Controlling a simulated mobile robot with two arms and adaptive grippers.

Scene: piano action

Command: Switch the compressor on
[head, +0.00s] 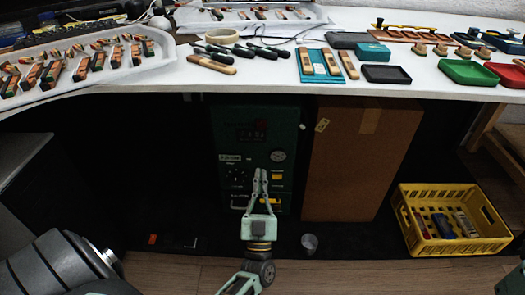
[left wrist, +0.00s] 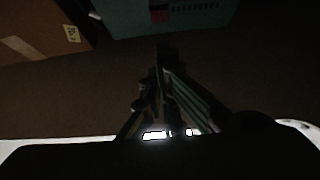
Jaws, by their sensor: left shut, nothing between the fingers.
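The compressor appears to be the dark green cabinet (head: 257,135) under the table. Its front has a dim red display (head: 250,134), a round gauge (head: 277,156), small labels and yellow patches (head: 277,175). I cannot tell which part is the power switch. My left gripper (head: 260,172) is shut and empty, fingers pointing up in front of the lower panel, hiding part of it. Contact cannot be told. In the dark left wrist view the gripper (left wrist: 164,50) is shut below a green box (left wrist: 195,18) with a red patch.
A large brown box (head: 360,160) stands right of the cabinet. A yellow crate (head: 408,235) with small items and a small grey cup (head: 310,243) are on the floor. The white tabletop (head: 300,88) above carries tools, trays and wooden parts.

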